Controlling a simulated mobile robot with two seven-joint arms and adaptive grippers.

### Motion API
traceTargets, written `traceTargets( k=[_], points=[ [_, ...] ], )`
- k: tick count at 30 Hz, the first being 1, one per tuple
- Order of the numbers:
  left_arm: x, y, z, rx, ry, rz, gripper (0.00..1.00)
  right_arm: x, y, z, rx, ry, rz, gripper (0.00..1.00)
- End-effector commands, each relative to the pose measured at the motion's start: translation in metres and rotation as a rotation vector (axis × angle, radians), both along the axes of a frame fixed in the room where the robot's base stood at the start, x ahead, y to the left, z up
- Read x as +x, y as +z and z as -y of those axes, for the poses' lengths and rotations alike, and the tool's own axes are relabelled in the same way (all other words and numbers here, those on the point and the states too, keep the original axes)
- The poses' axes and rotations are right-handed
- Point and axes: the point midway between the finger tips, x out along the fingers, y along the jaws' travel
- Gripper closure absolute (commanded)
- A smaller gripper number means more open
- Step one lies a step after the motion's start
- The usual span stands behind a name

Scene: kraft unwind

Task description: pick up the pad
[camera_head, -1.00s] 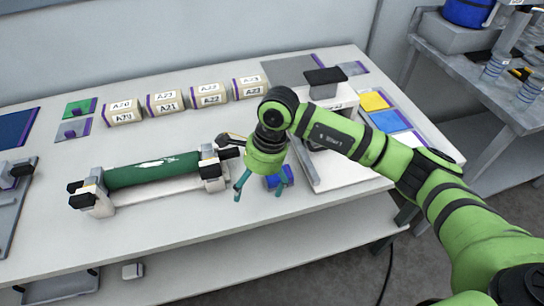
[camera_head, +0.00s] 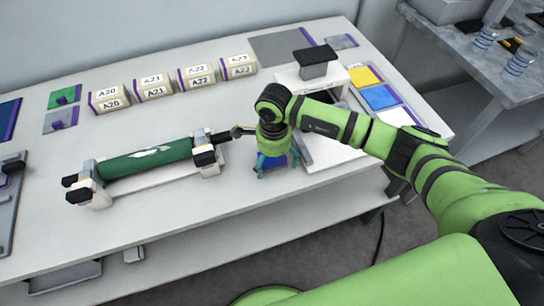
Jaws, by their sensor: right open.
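A small blue pad (camera_head: 274,164) lies near the front edge of the white table, below my right gripper. It is partly hidden by the fingers and the wrist above. My right gripper (camera_head: 277,172) points down with its teal fingers spread, one to each side of the blue pad. The fingers look low, near the table top. I cannot tell whether they touch the pad. My left gripper is out of view.
A green roll (camera_head: 148,158) on a stand is left of the gripper, its dark shaft end close by. A white machine (camera_head: 340,155) stands close on the right. Labelled boxes (camera_head: 155,88) line the back. Free table lies between boxes and roll.

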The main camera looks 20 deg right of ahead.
Motion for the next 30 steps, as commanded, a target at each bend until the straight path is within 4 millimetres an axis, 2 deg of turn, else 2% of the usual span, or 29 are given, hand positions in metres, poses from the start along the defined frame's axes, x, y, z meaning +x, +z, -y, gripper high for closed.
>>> traceTargets(
  k=[2, 3, 5, 6, 7, 14, 22, 26, 28, 30],
  points=[
    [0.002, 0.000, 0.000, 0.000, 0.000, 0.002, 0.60, 0.000, 0.000, 0.000, 0.000, 0.000, 0.000, 0.07],
    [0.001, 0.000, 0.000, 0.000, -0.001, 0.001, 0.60, 0.000, 0.000, 0.000, 0.000, 0.000, 0.000, 0.23],
    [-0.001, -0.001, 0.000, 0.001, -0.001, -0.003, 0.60, 0.000, 0.000, 0.000, 0.000, 0.000, 0.000, 0.47],
    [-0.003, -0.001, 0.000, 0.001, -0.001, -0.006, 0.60, 0.000, 0.000, 0.000, 0.001, 0.000, 0.000, 0.63],
    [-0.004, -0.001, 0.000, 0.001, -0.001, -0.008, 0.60, 0.000, 0.000, 0.000, 0.001, 0.000, 0.000, 0.65],
    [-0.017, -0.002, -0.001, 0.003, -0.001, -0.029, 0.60, 0.000, 0.000, 0.000, 0.001, 0.000, 0.000, 0.66],
    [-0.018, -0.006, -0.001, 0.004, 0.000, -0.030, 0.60, 0.001, 0.007, 0.000, 0.001, 0.000, 0.002, 0.66],
    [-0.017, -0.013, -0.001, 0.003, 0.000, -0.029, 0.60, 0.001, 0.022, 0.000, 0.000, 0.001, 0.005, 0.66],
    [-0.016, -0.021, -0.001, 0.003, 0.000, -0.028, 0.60, 0.002, 0.036, 0.000, 0.000, 0.003, 0.007, 0.66],
    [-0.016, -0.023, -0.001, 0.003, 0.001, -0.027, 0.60, -0.009, 0.045, 0.009, -0.003, 0.000, 0.002, 0.66]
  ],
)
